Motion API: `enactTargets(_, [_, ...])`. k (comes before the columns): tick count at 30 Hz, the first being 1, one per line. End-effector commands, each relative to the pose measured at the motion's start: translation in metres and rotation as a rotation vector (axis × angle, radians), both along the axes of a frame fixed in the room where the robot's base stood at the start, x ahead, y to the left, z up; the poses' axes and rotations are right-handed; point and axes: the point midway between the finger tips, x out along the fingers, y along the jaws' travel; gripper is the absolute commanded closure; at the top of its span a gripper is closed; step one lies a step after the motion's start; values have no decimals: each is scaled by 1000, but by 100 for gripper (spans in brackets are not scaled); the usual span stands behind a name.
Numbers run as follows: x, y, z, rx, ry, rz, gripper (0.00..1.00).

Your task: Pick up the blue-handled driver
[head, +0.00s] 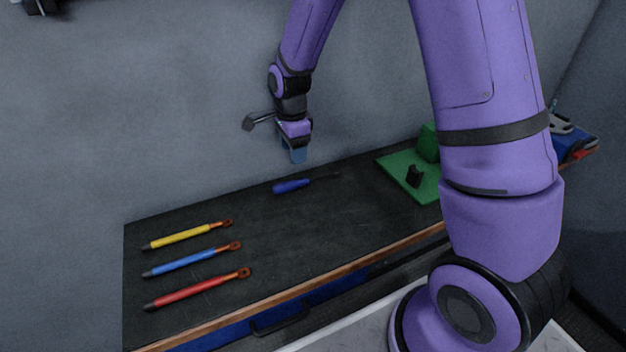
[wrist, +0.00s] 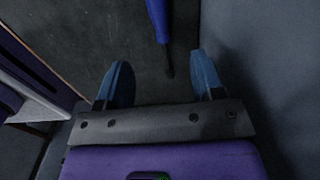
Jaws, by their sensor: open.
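The blue-handled driver (head: 292,185) lies on the dark bench top near its back edge, its thin dark shaft pointing right in the head view. In the wrist view the driver (wrist: 158,20) shows at the top, with its handle cut off by the frame edge and its shaft reaching down between the fingers. My gripper (head: 298,157) is above the bench and over the driver, pointing down. In the wrist view my gripper (wrist: 163,75) has its two blue fingers wide apart with nothing held between them.
Yellow (head: 185,235), blue (head: 190,261) and red (head: 198,289) tools with orange ends lie at the bench's left. A green base with a block (head: 395,165) stands to the right. The wall rises close behind the driver. The bench top (head: 300,235) is clear in the middle.

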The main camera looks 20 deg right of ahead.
Motion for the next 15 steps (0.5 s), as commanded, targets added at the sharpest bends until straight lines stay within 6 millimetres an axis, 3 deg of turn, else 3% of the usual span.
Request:
enactTargets(9, [1, 0, -43, -1, 4, -9, 38])
enactTargets(15, [1, 1, -57, 0, 2, -7, 38])
